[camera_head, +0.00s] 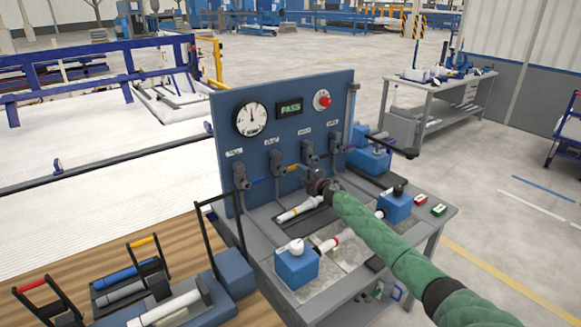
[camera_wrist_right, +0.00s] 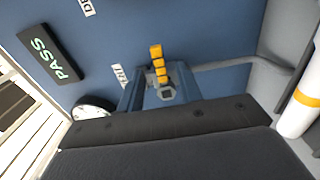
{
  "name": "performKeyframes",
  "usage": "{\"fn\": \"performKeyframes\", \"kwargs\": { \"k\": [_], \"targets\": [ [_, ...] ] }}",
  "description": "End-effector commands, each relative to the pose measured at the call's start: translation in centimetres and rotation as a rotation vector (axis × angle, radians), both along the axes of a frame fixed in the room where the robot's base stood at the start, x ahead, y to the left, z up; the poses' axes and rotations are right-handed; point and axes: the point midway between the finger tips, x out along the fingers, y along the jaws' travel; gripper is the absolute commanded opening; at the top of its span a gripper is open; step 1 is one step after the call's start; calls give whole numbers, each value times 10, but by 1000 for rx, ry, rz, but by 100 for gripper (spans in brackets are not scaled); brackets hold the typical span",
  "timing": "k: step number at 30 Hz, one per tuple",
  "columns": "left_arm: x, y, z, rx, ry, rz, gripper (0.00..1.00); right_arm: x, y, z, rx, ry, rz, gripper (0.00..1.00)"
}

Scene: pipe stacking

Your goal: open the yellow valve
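The yellow valve handle (camera_head: 292,168) sits on the front of the blue panel (camera_head: 283,92), low between two dark valve bodies. My right gripper (camera_head: 308,177) is close to the panel, just right of the yellow handle. In the right wrist view its two fingers (camera_wrist_right: 158,82) are apart, one on each side of the handle and nut, with gaps showing. Contact is not visible. My left gripper is not in view.
The panel carries a round gauge (camera_head: 251,118), a PASS display (camera_head: 289,108) and a red knob (camera_head: 322,99). Blue blocks (camera_head: 296,265) and white pipes stand on the grey bench below. A wooden table (camera_head: 25,262) with pipe racks is at lower left.

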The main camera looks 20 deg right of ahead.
Motion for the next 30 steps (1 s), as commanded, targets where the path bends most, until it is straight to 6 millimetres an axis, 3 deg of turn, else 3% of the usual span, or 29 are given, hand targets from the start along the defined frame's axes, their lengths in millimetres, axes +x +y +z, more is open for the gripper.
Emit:
{"fn": "performKeyframes", "kwargs": {
  "k": [18,30],
  "targets": [
    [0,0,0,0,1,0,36,59,22,1,4,-1,-2,35],
    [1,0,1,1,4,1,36,70,26,0,1,-1,-1,35]
  ]
}}
